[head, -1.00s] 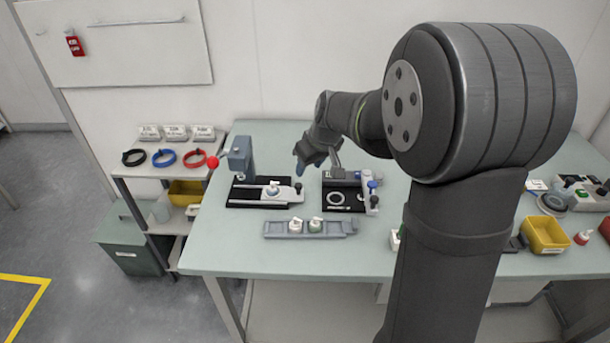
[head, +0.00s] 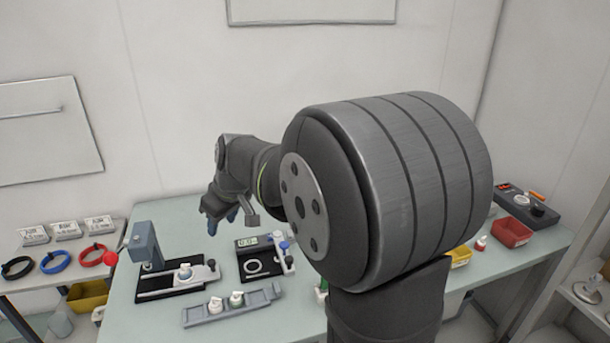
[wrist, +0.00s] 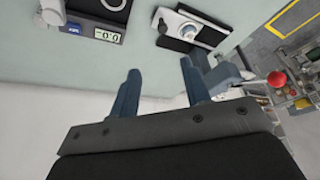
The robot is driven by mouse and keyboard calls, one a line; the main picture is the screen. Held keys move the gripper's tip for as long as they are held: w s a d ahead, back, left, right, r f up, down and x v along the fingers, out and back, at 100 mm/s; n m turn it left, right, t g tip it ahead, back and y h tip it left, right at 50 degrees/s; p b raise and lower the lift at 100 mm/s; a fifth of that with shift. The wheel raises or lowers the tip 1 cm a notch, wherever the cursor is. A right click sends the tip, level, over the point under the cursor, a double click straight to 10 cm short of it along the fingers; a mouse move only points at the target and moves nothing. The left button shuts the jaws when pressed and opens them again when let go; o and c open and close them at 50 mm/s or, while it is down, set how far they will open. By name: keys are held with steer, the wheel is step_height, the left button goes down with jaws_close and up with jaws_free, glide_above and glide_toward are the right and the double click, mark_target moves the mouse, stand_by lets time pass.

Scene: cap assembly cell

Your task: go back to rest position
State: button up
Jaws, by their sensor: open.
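My gripper (head: 222,220) hangs above the back of the table (head: 150,325), behind and between the lever press and the display device. In the wrist view my gripper (wrist: 160,85) has its two blue-grey fingers spread apart, with nothing between them. The lever press (head: 150,250) with a red ball handle stands on a black base at the left, with a small white part in its slide. The device with a digital display (head: 262,262) and a white ring mark is to its right. Both also show near the top of the wrist view.
A grey tray (head: 198,316) holding two small capped bottles lies in front of the devices. A shelf at the left carries black, blue and red rings (head: 90,255). A red bin (head: 511,232) and a control box (head: 527,206) sit at the far right. The wall rises behind the table.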

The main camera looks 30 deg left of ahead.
mark_target(213, 261)
steer(key=x, duration=1.7)
steer(key=shift+s, duration=0.15)
